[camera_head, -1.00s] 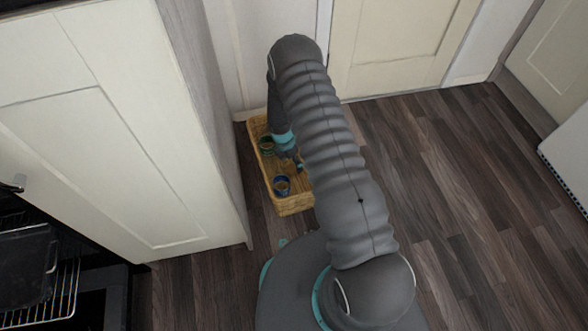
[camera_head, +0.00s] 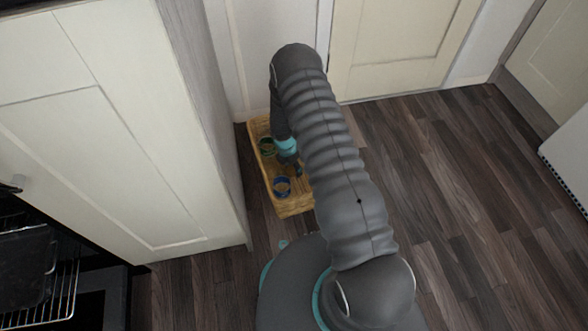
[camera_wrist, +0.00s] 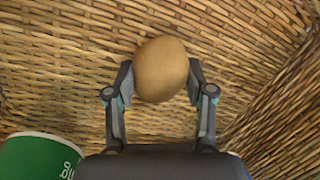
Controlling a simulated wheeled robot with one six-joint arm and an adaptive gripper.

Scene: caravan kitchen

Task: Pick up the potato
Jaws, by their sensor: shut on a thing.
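The potato (camera_wrist: 161,68) is a smooth light-brown oval in the wrist view, at the upper middle. My gripper (camera_wrist: 160,88) is shut on it, with one finger on its left side and one on its right. Woven wicker lies behind the potato. In the head view my gripper (camera_head: 293,163) is over the wicker basket (camera_head: 294,205), and my arm hides much of it. The potato cannot be made out in the head view.
A cream cabinet (camera_head: 110,130) is close on the left. Open wood floor (camera_head: 450,200) lies to the right.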

